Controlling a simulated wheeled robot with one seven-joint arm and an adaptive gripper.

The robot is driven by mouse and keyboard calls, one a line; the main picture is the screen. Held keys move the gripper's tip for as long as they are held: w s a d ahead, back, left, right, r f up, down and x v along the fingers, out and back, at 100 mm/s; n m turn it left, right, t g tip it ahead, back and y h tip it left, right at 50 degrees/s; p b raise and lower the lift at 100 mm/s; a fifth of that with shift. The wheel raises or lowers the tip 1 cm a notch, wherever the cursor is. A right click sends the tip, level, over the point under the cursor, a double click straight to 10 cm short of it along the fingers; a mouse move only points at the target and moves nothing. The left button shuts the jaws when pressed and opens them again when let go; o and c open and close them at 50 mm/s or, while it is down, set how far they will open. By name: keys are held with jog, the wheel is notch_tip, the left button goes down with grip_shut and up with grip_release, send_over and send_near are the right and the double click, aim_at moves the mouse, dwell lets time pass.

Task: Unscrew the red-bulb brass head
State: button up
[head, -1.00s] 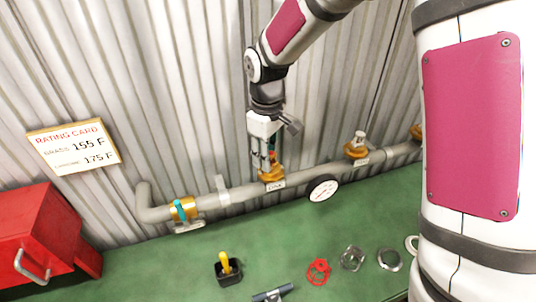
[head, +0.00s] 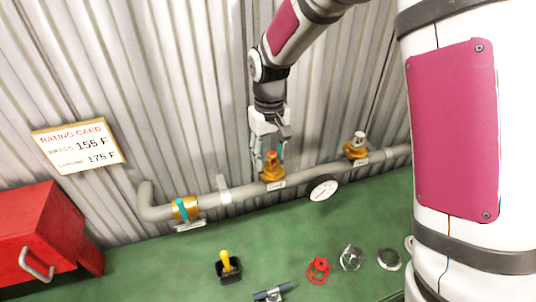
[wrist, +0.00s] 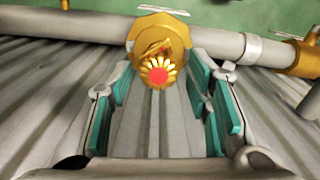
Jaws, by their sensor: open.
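The red-bulb brass head (head: 271,162) stands upright on the grey pipe in the head view, above a small white label. In the wrist view the brass head (wrist: 160,72) shows its scalloped gold end and red centre, with a wider brass base behind. My gripper (head: 268,152) is open, pointing down over it. In the wrist view the teal-padded fingers of my gripper (wrist: 164,88) lie on either side of the head, with a visible gap on each side. I cannot tell how far the fingertips reach along the head.
A second brass head (head: 356,148) with a pale top stands further right on the pipe (head: 240,195). A round gauge (head: 323,188) and a teal-handled brass valve (head: 184,208) flank the spot. A red box (head: 40,238), yellow-handled tool (head: 227,262) and red wheel (head: 318,270) lie below.

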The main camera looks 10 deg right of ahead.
jog(key=m, duration=0.5)
jog(key=shift+w+d+m, duration=0.1)
jog(key=shift+d+m, duration=0.25)
jog(key=shift+m, duration=0.05)
jog(key=m, duration=0.5)
jog(key=shift+d+m, duration=0.35)
jog(key=shift+m, duration=0.05)
grip_shut()
jog(key=n, duration=0.5)
jog(key=shift+a, duration=0.25)
jog(key=shift+a+n, duration=0.1)
jog(key=shift+n, duration=0.4)
